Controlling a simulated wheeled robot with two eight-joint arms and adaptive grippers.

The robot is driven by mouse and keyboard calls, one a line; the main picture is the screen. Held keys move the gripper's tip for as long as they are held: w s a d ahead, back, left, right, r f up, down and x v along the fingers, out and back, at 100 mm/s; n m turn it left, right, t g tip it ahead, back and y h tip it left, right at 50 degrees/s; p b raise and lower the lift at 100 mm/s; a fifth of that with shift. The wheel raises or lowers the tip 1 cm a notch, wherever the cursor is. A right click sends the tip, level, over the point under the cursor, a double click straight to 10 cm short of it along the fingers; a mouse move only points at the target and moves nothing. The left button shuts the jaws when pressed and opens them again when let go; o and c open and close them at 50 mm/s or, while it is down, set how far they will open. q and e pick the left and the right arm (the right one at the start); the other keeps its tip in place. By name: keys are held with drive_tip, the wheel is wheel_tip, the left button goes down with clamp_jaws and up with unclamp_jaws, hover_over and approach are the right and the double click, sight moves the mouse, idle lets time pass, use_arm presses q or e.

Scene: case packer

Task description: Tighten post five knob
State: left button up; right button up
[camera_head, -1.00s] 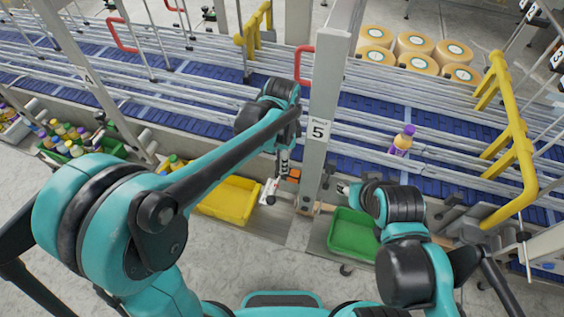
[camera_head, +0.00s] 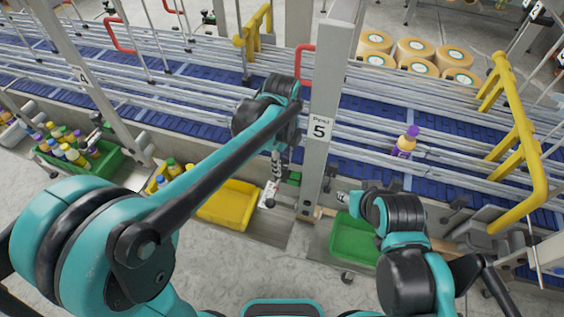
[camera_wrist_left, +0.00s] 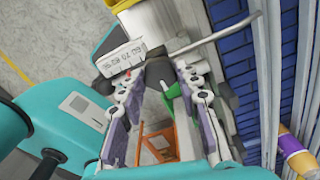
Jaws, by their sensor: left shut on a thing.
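In the left wrist view my left gripper (camera_wrist_left: 155,105) is shut on a black knob (camera_wrist_left: 158,74), with a finger on each side. The knob is partly hidden by the fingers. A white scale with printed numbers (camera_wrist_left: 130,60) lies just beyond it. A small green piece (camera_head: 293,178) shows beside the post. My right gripper (camera_head: 343,197) is right of the post, too small to read.
A yellow bin (camera_head: 230,207) and a green bin (camera_head: 353,238) stand below the conveyor. A purple-capped bottle (camera_head: 404,145) stands on the blue conveyor (camera_head: 440,185) behind the guide rails. A yellow rail (camera_head: 522,160) is at the right.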

sight(282, 165)
idle(0.4)
use_arm(q)
drive_tip(key=o, duration=1.2)
drive_tip(key=shift+c, duration=0.2)
wheel_tip(282, 165, up, 12)
